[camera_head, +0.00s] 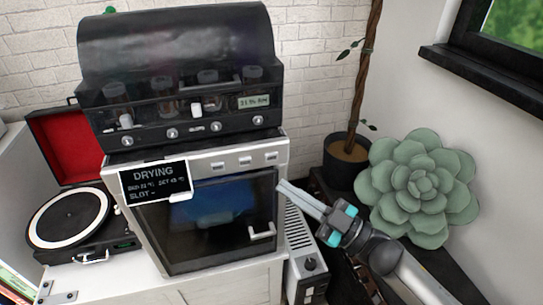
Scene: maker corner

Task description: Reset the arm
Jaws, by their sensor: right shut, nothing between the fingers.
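My right gripper (299,195) reaches in from the lower right, with its fingers together and nothing between them. Its fingertips appear beside the right edge of the oven-like dryer (222,163). Whether they touch it I cannot tell. My right arm runs down to the bottom right corner. My left gripper is not in view.
The dryer stands on a white cabinet (235,289), under a black domed unit (180,50) with knobs. A sign (156,181) reads "DRYING". A record player (72,217) is at left. A succulent (418,186) and a potted trunk (345,160) stand at right. A window (500,60) is top right.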

